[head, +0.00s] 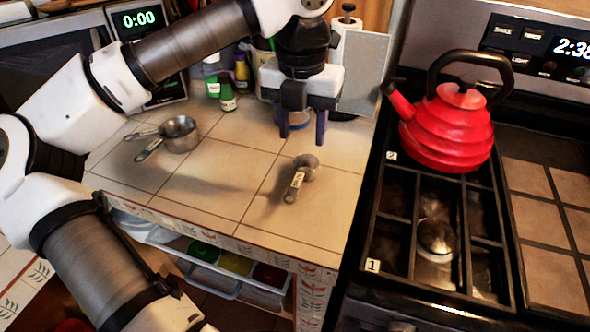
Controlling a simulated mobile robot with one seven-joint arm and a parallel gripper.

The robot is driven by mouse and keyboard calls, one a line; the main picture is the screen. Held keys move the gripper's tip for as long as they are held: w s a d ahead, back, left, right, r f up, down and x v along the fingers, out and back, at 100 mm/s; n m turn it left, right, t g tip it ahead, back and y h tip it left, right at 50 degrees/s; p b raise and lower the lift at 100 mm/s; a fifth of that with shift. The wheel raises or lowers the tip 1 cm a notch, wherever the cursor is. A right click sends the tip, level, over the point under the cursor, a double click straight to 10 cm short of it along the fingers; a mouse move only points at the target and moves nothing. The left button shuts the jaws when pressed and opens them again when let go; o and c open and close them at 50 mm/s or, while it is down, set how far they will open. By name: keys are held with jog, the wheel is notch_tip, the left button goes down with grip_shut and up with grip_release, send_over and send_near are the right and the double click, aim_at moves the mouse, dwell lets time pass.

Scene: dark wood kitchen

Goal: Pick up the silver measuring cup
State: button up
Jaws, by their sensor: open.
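A small silver measuring cup (306,165) lies on the tiled counter near its front right, its handle pointing toward the front edge. A larger silver measuring cup (180,133), apparently with another handle beside it, sits on the counter to the left. My gripper (302,134) is open and empty, its two dark fingers pointing down. In the picture it is just above and behind the small cup. The gap in height between the fingers and the counter is hard to tell.
A red kettle (450,128) stands on the stove (440,240) at the right. Small bottles (227,92) and a paper towel roll (346,40) stand at the back. The counter (225,178) between the cups is clear. A shelf with trays (215,270) is below the counter.

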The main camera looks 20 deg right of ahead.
aim_at(298, 180)
notch_tip(298, 180, down, 8)
jog(key=shift+w+a+f+p, duration=0.15)
jog(key=shift+f+p, duration=0.1)
jog(key=shift+p, duration=0.3)
jog(key=shift+a+f+p, duration=0.1)
jog(key=shift+f+p, duration=0.85)
jog(key=shift+f, duration=1.75)
jog(key=shift+c, duration=0.3)
grip_shut()
